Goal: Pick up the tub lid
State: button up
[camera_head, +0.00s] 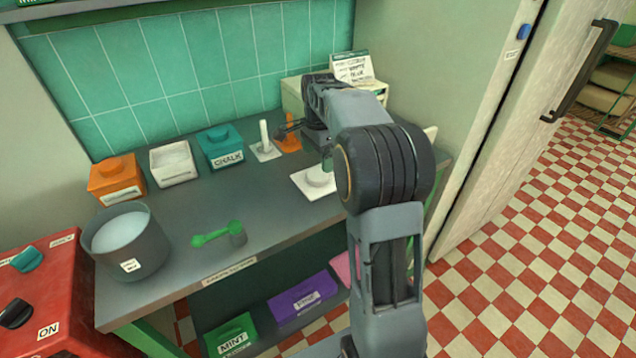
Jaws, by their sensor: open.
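A white square lid with a low round knob (312,184), which I take to be the tub lid, lies flat on the grey counter, left of my arm. My arm partly covers its right side. A white tub (173,164) stands at the back of the counter and appears to have no lid. My gripper (283,130) is small and dark in this view, behind and left of the lid, close to the orange stand. It is open and appears empty. It is apart from the lid.
An orange tub (117,183), a teal CHALK tub (222,148), a white post stand (265,149) and an orange stand (290,146) line the back. A grey pot (141,254) and green scoop (212,237) are left. A card box stands behind my arm. Mid-counter is clear.

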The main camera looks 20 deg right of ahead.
aim_at(318, 174)
jog(key=shift+s+a+f+b, duration=0.1)
jog(key=shift+f+b, duration=0.35)
jog(key=shift+f, duration=2.65)
jog(key=c, duration=1)
jog(key=shift+r, duration=0.1)
